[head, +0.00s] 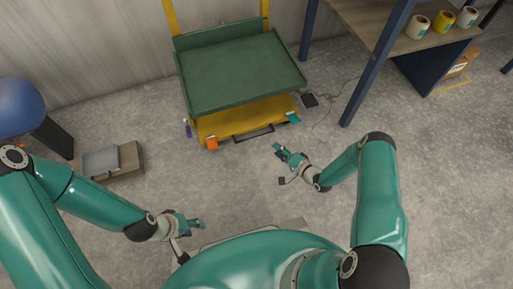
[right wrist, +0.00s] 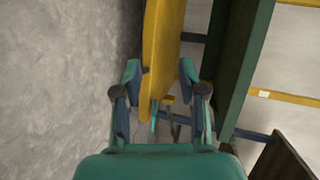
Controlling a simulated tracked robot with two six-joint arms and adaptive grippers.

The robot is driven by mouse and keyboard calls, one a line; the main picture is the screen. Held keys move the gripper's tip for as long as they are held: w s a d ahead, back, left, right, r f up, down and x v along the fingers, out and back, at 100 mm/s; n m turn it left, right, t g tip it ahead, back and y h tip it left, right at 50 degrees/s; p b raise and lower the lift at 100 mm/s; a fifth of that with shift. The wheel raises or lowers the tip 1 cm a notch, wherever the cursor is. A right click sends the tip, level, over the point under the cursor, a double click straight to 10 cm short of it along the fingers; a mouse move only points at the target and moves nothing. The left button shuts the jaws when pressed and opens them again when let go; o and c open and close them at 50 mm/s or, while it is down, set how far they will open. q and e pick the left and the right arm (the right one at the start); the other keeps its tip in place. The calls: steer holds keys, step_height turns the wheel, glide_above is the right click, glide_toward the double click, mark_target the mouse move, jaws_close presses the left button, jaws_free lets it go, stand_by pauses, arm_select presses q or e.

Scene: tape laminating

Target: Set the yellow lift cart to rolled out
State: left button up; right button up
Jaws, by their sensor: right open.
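The yellow lift cart (head: 247,118) stands near the back wall, with a green tray (head: 240,72) on top and yellow posts behind it. A dark handle (head: 253,134) runs along its front lower edge. My right gripper (head: 282,152) is open and empty, in front of the cart's right front corner, apart from it in the head view. In the right wrist view the cart's yellow body (right wrist: 161,45) shows beyond and between the open fingers (right wrist: 160,75), with the green tray (right wrist: 245,65) to the right. My left gripper (head: 196,223) is low and left, far from the cart; its fingers are too small to read.
A table (head: 372,22) with several tape rolls stands at right. A cable and dark pad (head: 309,100) lie beside the cart. The floor in front is mostly clear.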

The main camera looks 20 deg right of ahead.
step_height(320, 180, down, 6)
steer(key=d+m+t+b, duration=0.1)
steer(key=b, duration=0.2)
steer(key=y+b, duration=0.1)
steer(key=b, duration=0.5)
glide_toward(255, 136)
steer(key=x, duration=0.6)
steer(key=f+x, duration=0.1)
steer(key=x, duration=0.2)
steer(key=shift+w+f, duration=0.1)
steer(key=shift+f, duration=0.05)
steer(key=shift+w+a, duration=0.15)
steer(key=shift+w, duration=0.3)
arm_select(q)
step_height(255, 136, down, 11)
arm_select(e)
jaws_close()
